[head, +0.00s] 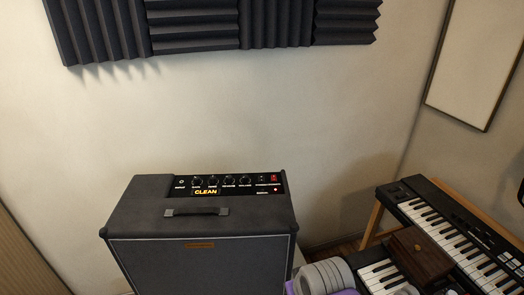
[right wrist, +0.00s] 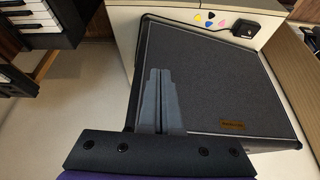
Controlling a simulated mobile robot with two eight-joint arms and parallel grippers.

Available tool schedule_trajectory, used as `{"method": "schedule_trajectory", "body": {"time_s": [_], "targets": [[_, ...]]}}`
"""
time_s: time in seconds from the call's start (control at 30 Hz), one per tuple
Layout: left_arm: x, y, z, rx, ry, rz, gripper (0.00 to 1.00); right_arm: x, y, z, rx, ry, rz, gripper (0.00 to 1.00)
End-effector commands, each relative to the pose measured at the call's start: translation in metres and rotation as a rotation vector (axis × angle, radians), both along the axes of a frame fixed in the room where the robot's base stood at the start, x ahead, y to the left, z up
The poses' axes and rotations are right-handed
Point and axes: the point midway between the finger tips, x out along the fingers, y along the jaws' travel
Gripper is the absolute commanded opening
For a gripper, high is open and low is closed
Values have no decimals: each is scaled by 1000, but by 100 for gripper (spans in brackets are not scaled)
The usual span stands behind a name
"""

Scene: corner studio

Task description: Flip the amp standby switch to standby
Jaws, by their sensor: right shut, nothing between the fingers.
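The grey amp (head: 200,262) stands upright at the lower middle of the head view. Its black top panel (head: 231,191) carries a row of knobs and a lit "CLEAN" display. At the panel's right end are a small dark switch (head: 262,178) and a red one (head: 274,178); their labels and positions are too small to read. In the right wrist view my right gripper (right wrist: 160,72) is shut and empty, its fingers overlapping one side of the amp's front grille (right wrist: 215,85). That view does not show the panel. My left gripper is in neither view.
Two keyboards (head: 455,235) and a brown wooden box (head: 420,255) stand right of the amp. In the wrist view, several picks (right wrist: 210,20) and a black box (right wrist: 246,28) lie on a pale surface by the amp. Dark foam panels (head: 200,27) hang above on the wall.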

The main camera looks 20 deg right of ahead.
Motion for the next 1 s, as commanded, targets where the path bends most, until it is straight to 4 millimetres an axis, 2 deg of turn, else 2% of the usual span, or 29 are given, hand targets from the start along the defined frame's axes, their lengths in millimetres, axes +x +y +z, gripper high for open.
{"method": "schedule_trajectory", "body": {"time_s": [0.03, 0.1, 0.2, 0.3, 0.5, 0.63, 0.8, 1.0], "targets": [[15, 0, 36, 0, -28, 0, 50, 35, -1, 56, 1, -20, -8, 0], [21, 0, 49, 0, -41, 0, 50, 66, -2, 91, 1, -23, -18, 0], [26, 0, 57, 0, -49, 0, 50, 105, -3, 125, 4, -17, -35, 0], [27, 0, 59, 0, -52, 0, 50, 140, -5, 151, 4, -5, -50, 0], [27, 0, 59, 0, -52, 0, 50, 206, -7, 185, 8, 24, -82, 0], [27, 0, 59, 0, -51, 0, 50, 246, -9, 198, 8, 43, -103, 0], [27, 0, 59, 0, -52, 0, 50, 292, -12, 207, 9, 65, -132, 0], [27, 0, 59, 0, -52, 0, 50, 329, -15, 205, 9, 89, -161, 0]]}}
